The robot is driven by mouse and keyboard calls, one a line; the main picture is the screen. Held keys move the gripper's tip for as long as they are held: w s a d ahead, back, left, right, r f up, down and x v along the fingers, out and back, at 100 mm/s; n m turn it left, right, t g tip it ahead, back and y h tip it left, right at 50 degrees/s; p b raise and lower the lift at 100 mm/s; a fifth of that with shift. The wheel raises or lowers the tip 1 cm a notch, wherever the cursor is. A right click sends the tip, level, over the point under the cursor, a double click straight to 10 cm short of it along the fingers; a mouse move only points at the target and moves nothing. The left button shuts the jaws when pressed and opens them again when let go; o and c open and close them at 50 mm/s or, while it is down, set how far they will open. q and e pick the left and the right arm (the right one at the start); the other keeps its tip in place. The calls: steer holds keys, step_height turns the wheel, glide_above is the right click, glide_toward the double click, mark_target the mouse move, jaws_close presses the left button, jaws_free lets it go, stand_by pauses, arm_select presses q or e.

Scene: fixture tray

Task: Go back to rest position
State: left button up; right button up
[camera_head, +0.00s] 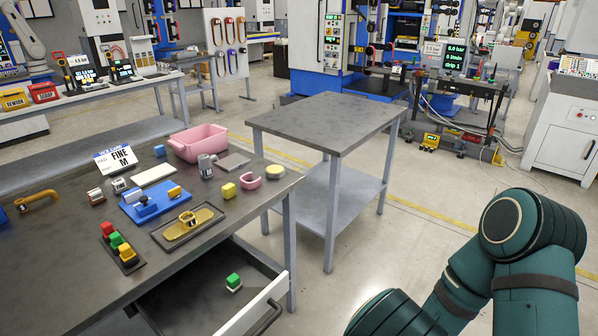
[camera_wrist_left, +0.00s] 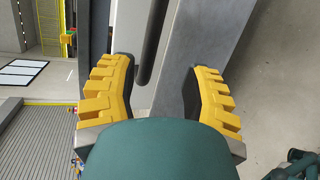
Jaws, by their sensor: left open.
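My left gripper (camera_wrist_left: 161,68) shows in the left wrist view with its yellow, ridged fingers spread and nothing held between them. A dark bar (camera_wrist_left: 152,42), which looks like a drawer handle, and a pale panel lie beyond the fingertips; I cannot tell how far off. The left gripper is outside the head view. One of my teal arms fills the lower right of the head view, but its gripper does not show.
The grey workbench (camera_head: 60,262) holds a tan tray (camera_head: 210,213), blue fixture (camera_head: 165,207), pink bin (camera_head: 199,141) and small blocks. Its drawer (camera_head: 187,300) stands open with a green-topped block (camera_head: 233,281) inside.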

arm_select(q)
steer(key=s+a+f+n+g+y, duration=0.2)
steer(key=s+a+f+n+g, duration=0.1)
steer(key=s+a+n+g, duration=0.45)
steer(key=s+d+f+n+g+h, duration=0.25)
steer(key=s+n+g, duration=0.25)
steer(key=n, duration=0.3)
steer(key=s+d+f+n+g+h, duration=0.1)
steer(key=s+d+n+g+h, duration=0.3)
steer(key=n, duration=0.3)
steer(key=w+d+r+n+t+h, duration=0.25)
steer(key=d+n+h, duration=0.4)
steer(key=n, duration=0.75)
steer(key=w+a+r+n+t+h, duration=0.1)
steer(key=w+a+n+t, duration=0.3)
steer(key=w+n, duration=0.4)
steer(key=shift+w+a+n+h, duration=0.4)
steer(key=shift+a+n+h, duration=0.2)
steer(key=shift+n, duration=0.35)
